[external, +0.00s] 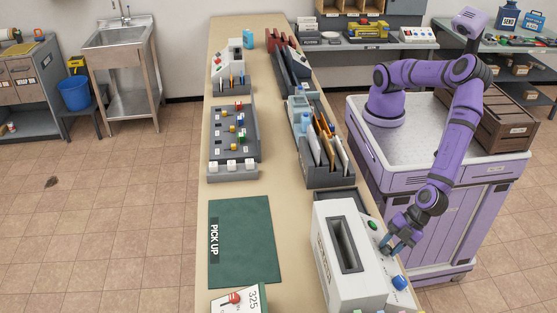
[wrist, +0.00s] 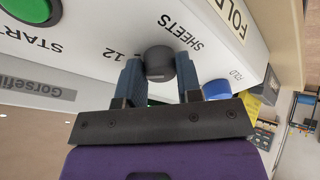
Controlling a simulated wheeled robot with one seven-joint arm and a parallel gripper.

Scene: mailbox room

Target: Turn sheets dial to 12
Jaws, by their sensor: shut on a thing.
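The white folding machine (external: 330,278) stands at the near right end of the counter, with a dark slot in its top. In the wrist view its panel (wrist: 100,30) carries a round black sheets dial (wrist: 158,62) next to the words SHEETS and 12. My gripper (external: 392,246) is at the machine's right side. In the wrist view my gripper (wrist: 159,74) is shut on the dial, one blue-grey finger on each side. A pale mark shows on the dial's near face; its setting cannot be read for certain. My gripper hides the dial in the external view.
A green START button (external: 373,225) and a blue FOLD knob (external: 400,283) flank the dial closely; the blue one also shows beside my finger in the wrist view (wrist: 216,89). A green PICK UP mat (external: 250,240) lies left of the machine. A file rack (external: 328,176) stands behind it.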

